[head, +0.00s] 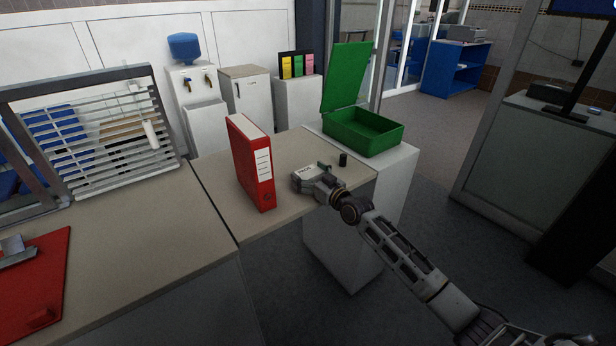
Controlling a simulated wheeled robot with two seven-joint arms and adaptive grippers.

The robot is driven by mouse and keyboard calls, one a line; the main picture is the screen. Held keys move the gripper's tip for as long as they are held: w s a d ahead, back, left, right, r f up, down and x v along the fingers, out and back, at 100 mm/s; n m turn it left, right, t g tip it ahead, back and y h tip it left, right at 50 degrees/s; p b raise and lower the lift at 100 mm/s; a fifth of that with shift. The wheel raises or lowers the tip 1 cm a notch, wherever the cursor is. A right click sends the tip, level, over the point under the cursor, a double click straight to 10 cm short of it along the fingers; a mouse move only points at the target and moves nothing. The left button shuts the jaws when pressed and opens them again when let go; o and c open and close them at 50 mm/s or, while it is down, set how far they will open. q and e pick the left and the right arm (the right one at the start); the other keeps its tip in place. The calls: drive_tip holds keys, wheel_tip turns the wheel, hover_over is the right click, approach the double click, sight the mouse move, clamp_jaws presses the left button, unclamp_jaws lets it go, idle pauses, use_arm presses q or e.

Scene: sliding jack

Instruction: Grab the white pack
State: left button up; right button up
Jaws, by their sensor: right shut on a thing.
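The white pack (307,172) is a small, pale block with dark marks on its top, at the right end of the beige desk. My right gripper (312,184) reaches in from the lower right and is shut on it. The gripper hides part of the pack, and I cannot tell whether the pack touches the desk. My left gripper is not in view.
A red binder (251,165) stands upright on the desk (215,178), left of the gripper. A small black cylinder (343,159) stands near the desk's right edge. An open green box (364,134) sits on a white cabinet behind. A red clipboard (38,285) lies at lower left.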

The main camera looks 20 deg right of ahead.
drive_tip(key=shift+r, duration=0.3)
drive_tip(key=shift+s+d, duration=0.25)
drive_tip(key=shift+s, duration=0.35)
drive_tip(key=v, duration=1.6)
drive_tip(key=shift+s, duration=0.3)
